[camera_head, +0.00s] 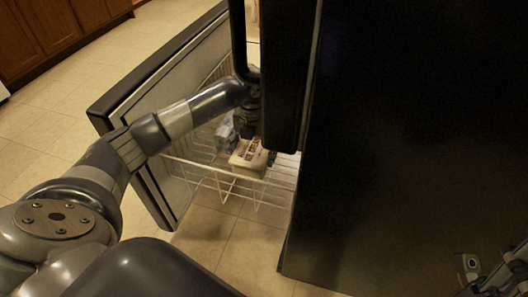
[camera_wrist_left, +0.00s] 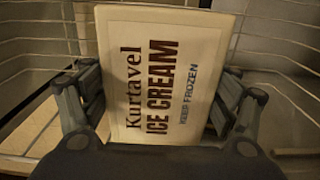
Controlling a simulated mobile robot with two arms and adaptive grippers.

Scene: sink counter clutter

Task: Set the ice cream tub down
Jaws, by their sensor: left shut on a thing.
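The ice cream tub (camera_head: 248,157) is a cream-coloured box with dark lettering. In the head view it is at the white wire basket (camera_head: 205,170) of the open lower drawer; I cannot tell whether it touches the basket's floor. In the left wrist view the tub (camera_wrist_left: 163,75) fills the middle, its label reading "Kurtavel ICE CREAM". My left gripper (camera_wrist_left: 158,110) is shut on the tub, one finger on each side.
The drawer front (camera_head: 170,95) stands open on the left. A pale bluish item (camera_head: 226,133) lies in the basket left of the tub. A black fridge door (camera_head: 285,70) hangs close over my left gripper, and a large dark panel (camera_head: 410,130) fills the right. Tiled floor (camera_head: 50,115) is open at left.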

